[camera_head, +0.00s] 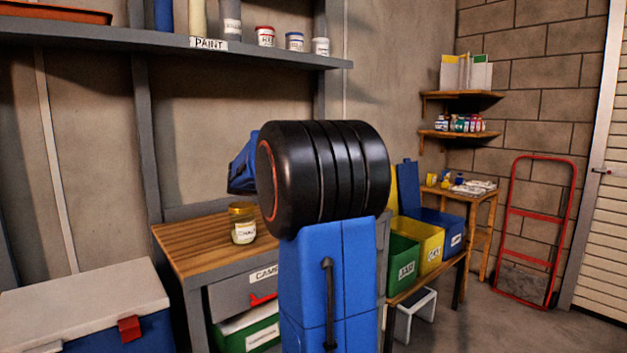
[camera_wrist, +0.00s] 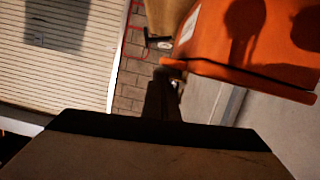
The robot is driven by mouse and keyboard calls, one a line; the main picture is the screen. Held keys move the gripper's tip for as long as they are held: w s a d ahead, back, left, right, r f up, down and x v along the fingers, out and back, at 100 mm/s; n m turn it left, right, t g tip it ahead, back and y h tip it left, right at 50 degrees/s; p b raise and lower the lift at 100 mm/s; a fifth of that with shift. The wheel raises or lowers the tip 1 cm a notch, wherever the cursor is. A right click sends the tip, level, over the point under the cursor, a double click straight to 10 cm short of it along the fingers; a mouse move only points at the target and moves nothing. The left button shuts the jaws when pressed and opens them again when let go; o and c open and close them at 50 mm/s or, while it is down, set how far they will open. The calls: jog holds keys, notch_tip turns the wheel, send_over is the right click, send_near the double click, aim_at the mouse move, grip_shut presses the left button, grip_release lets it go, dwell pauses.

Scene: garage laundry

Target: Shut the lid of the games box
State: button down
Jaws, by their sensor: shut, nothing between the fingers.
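I cannot pick out the games box by a readable label. A blue box (camera_head: 442,228) with a pale label stands at the right end of a row of boxes. A blue upright panel (camera_head: 407,188) rises behind the row; it looks like a raised lid, but which box it belongs to is unclear. An orange box-like thing (camera_wrist: 262,50) with a rim and a pale label fills the upper right of the wrist view. My gripper (camera_wrist: 165,95) is shut and empty, a dark shape beside the orange thing. My arm hides it in the head view.
A green box (camera_head: 402,264) and a yellow box (camera_head: 431,249) stand beside the blue one. A glass jar (camera_head: 242,224) stands on the wooden bench (camera_head: 190,250). A pale-lidded blue cooler (camera_head: 85,295) is at lower left. A red hand truck (camera_head: 535,230) leans right, beside clear floor.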

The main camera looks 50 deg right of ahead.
jog(key=shift+s+f, duration=0.15)
jog(key=shift+f, duration=0.5)
jog(key=shift+f, duration=0.1)
jog(key=shift+a, duration=0.1)
